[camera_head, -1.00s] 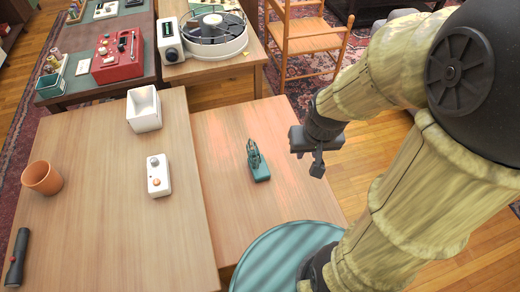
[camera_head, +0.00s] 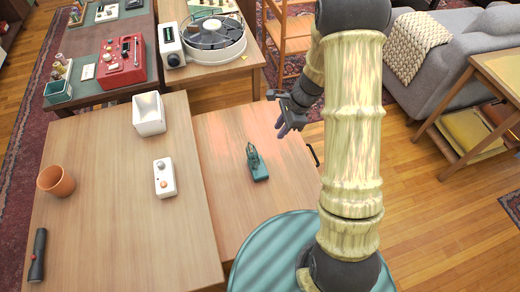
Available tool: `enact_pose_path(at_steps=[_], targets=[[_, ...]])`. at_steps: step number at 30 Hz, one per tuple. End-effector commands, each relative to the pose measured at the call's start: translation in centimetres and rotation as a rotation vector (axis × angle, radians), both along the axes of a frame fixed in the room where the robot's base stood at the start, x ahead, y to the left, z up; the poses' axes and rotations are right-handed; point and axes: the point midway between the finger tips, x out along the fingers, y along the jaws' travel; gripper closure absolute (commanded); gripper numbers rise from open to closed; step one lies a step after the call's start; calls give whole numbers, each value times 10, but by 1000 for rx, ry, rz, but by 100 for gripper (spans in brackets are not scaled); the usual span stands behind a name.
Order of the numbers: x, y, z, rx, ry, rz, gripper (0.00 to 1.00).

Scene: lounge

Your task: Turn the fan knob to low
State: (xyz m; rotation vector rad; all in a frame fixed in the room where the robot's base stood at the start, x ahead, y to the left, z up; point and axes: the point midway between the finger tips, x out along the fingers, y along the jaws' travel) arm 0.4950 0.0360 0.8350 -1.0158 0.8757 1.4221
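A round white fan (camera_head: 215,38) with a dark grille lies face up on the wooden table at the back. A white box (camera_head: 171,44) with a round dial on its face stands at the fan's left side; the dial is too small to read. A smaller white control box (camera_head: 164,178) with a grey knob and an orange-brown button lies on the near table. I cannot tell which of these carries the fan knob. My gripper (camera_head: 284,128) hangs in the air right of the small green device, apart from both boxes. Its finger opening is unclear, and I see nothing held.
The small green device (camera_head: 257,165) stands on the lower right tabletop (camera_head: 222,135). A white open bin (camera_head: 149,114), terracotta pot (camera_head: 56,181) and black flashlight (camera_head: 38,255) stand or lie on the near table. A red machine (camera_head: 122,62) is behind. A wooden chair (camera_head: 288,40) stands back right.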

Motion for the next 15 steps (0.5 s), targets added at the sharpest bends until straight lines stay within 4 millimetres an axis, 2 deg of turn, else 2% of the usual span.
enact_pose_path(at_steps=[4, 15], targets=[[10, 3, -7, 29, 37, -96, 75], [10, 1, -10, 30, 38, -105, 75]])
